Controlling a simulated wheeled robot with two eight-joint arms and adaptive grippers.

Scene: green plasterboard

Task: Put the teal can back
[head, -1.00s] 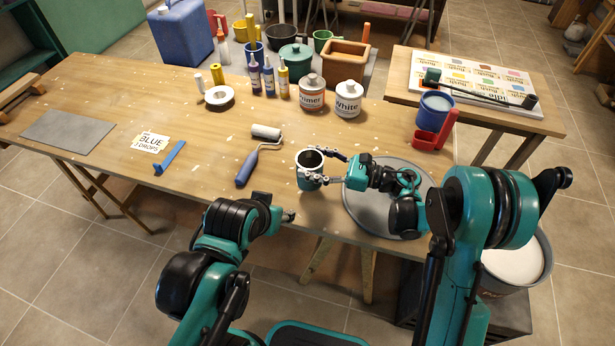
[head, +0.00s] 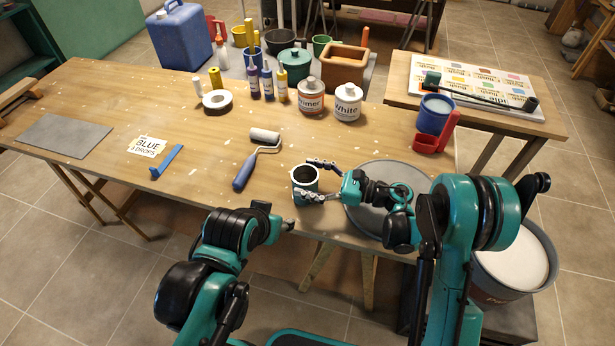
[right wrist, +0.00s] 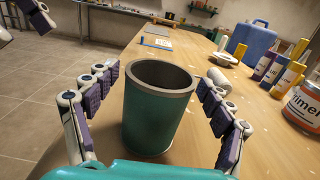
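The teal can (head: 305,182) stands upright on the wooden table near its front edge, open at the top with a grey rim. In the right wrist view the can (right wrist: 155,110) is between the fingers of my right gripper (right wrist: 152,105), with gaps on both sides. My right gripper (head: 318,179) is open around the can in the head view, to its right side. My left gripper (head: 288,224) is in front of the table edge, away from the can; its fingers are too small and dark to judge.
A paint roller (head: 257,160) lies left of the can. A round grey tray (head: 365,220) lies right of it. Primer (head: 310,98) and White (head: 347,104) tins stand behind. A red holder (head: 432,142) and blue cup (head: 435,112) stand at the right.

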